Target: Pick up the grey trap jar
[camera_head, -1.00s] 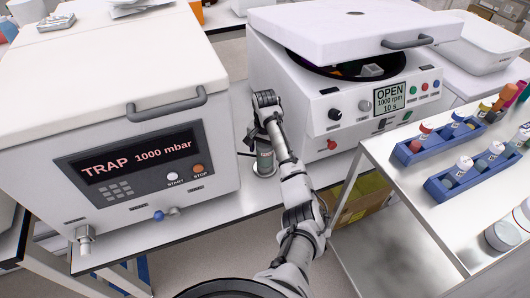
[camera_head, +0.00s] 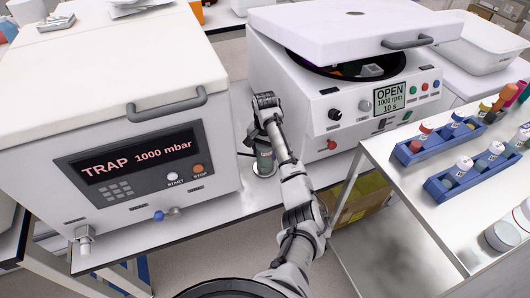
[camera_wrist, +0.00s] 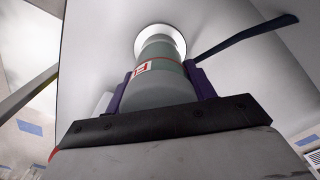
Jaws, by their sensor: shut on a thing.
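The grey trap jar (camera_head: 264,161) stands upright in the gap between the trap machine and the open machine, low near the bench top. In the wrist view the jar (camera_wrist: 160,85) is grey-green with a small red-and-white label. Its far end meets a round white ring. My gripper (camera_head: 258,146) is over the jar in the head view. In the wrist view its purple fingers (camera_wrist: 158,85) are shut on the jar, one on each side. Part of the jar is hidden behind my gripper and arm in the head view.
The trap machine (camera_head: 110,110) is close on the left and the open-lidded machine (camera_head: 350,90) close on the right. A metal table (camera_head: 400,190) with blue racks (camera_head: 435,145) of capped vials stands at right. A dark cable (camera_wrist: 245,37) runs beside the jar.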

